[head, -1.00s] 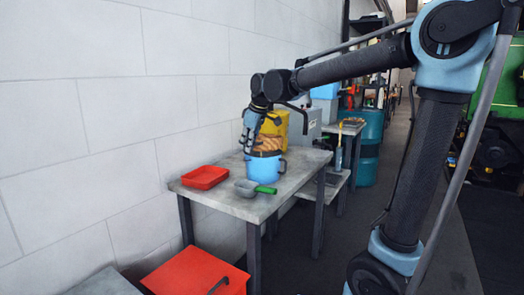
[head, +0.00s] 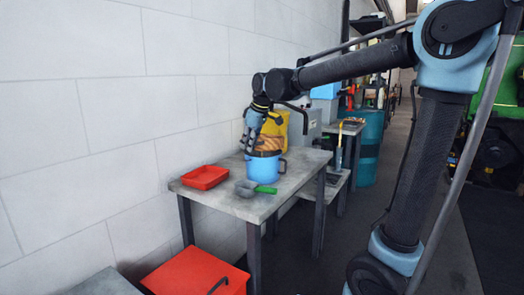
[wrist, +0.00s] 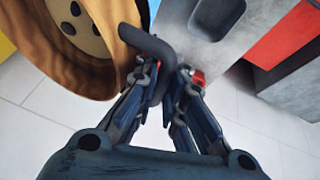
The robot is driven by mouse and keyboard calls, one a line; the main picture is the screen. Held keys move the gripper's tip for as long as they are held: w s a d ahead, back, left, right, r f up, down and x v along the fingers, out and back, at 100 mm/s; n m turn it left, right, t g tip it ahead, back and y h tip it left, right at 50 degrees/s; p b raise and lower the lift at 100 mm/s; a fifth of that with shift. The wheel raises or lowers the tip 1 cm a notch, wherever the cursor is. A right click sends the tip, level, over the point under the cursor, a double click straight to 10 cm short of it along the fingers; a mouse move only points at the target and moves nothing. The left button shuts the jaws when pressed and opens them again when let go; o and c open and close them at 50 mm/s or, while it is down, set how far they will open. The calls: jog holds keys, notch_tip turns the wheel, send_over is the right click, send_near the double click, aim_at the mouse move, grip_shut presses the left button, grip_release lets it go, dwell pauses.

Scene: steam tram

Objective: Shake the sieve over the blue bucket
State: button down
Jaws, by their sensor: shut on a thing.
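The sieve (wrist: 92,35) has a round brown wooden rim, with a pale inside and dark holes, at the upper left of the wrist view. A dark bent handle on it lies between the fingers of my gripper (wrist: 165,85), which is shut on it. In the head view the gripper (head: 247,150) is above the left side of the blue bucket (head: 264,168). The sieve (head: 271,143) shows there just above the bucket's opening, partly hidden by my gripper. The bucket stands upright on the table; its inside is hidden.
The grey table (head: 230,207) also bears a red tray (head: 204,178) and a grey scoop with a green handle (head: 265,189). A yellow container (head: 278,121) stands behind the bucket. A red box (head: 190,275) is low in front. A wall runs along the left.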

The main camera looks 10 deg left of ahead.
jog(key=shift+d, duration=1.1)
jog(key=shift+a+r, duration=0.1)
jog(key=shift+a, duration=1.8)
jog(key=shift+w+d+r, duration=0.1)
jog(key=shift+d+r, duration=0.25)
jog(key=shift+r, duration=0.5)
jog(key=shift+s+d+r, duration=0.1)
jog(key=shift+d+r, duration=0.3)
jog(key=shift+r, duration=0.4)
jog(key=shift+w+d+r, duration=0.1)
jog(key=shift+d+r, duration=0.25)
jog(key=shift+r, duration=0.5)
